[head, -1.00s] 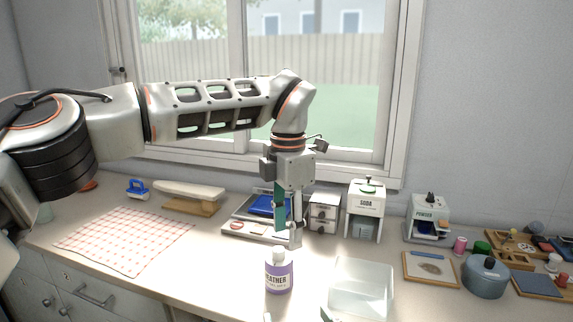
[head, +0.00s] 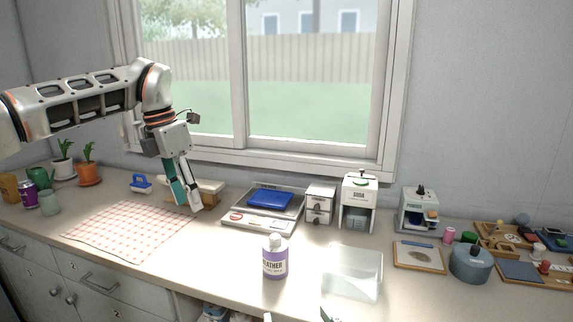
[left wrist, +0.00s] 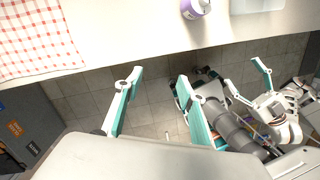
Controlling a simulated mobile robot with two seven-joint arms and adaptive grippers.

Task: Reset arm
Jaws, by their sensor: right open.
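My left gripper (head: 186,205) hangs pointing down above the counter, at the right end of the checked cloth (head: 130,230), in front of a small padded board (head: 208,188). In the left wrist view my left gripper (left wrist: 160,76) has its two teal fingers apart with nothing between them. My right gripper (head: 296,316) shows only as fingertips at the bottom edge of the head view. It also shows in the left wrist view (left wrist: 248,85), fingers spread and empty, over the floor in front of the counter.
A purple-labelled bottle (head: 275,258) and a clear bin (head: 353,272) stand near the counter's front edge. A tray with a blue item (head: 270,199), a soda dispenser (head: 360,201) and a powder dispenser (head: 418,211) stand behind. Potted plants (head: 89,165) are at left.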

